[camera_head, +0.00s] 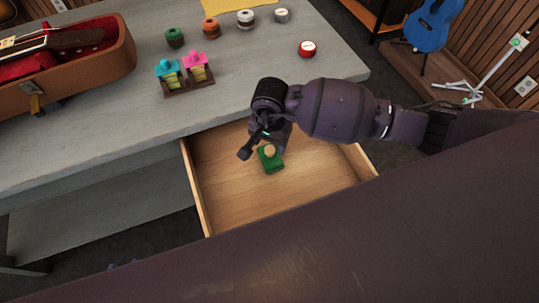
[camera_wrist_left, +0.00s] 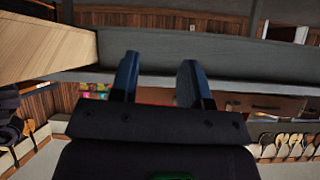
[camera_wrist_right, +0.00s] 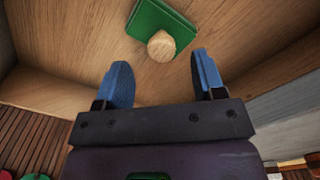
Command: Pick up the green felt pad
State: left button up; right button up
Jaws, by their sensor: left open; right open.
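The green felt pad (camera_head: 271,165) lies in the open wooden drawer, with a round light-wood knob (camera_head: 269,151) on it. In the right wrist view the pad (camera_wrist_right: 150,22) is at the top, with the knob (camera_wrist_right: 161,46) on its near side. My right gripper (camera_head: 256,143) is over the drawer beside the pad. Its blue fingers (camera_wrist_right: 160,80) are open and empty, pointing towards the knob and apart from it. My left gripper (camera_wrist_left: 158,80) is open and empty in the left wrist view, away from the pad; it does not show in the head view.
The drawer (camera_head: 320,185) is pulled out from the grey table (camera_head: 120,130), and its floor around the pad is bare. On the table are an open ukulele case (camera_head: 75,72), a small stand (camera_head: 188,88) with pink and turquoise tops, and several round spools and tins (camera_head: 211,28).

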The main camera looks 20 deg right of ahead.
aim_at(270, 149)
notch_tip(270, 149, down, 4)
jog(key=shift+f+b, duration=0.25)
jog(key=shift+b, duration=0.15)
jog(key=shift+w+f, duration=0.15)
jog(key=shift+f, duration=0.15)
pick_arm(q)
jog(key=shift+w+d+f, duration=0.2)
jog(key=shift+w, duration=0.2)
pick_arm(e)
jog(key=shift+c, duration=0.8)
jog(key=c, duration=0.9)
jog(key=shift+o, duration=0.2)
notch_tip(270, 149, up, 8)
jog(key=shift+w+r+p, duration=0.1)
jog(key=shift+r+p, duration=0.1)
jog(key=shift+p, duration=0.55)
pick_arm(q)
jog(key=shift+s+a+r+p, duration=0.15)
jog(key=shift+r+p, duration=0.2)
jog(key=shift+r, duration=0.2)
jog(key=shift+s+a+r+p, duration=0.1)
jog(key=shift+r+p, duration=0.25)
jog(key=shift+r, duration=0.15)
pick_arm(e)
notch_tip(270, 149, up, 12)
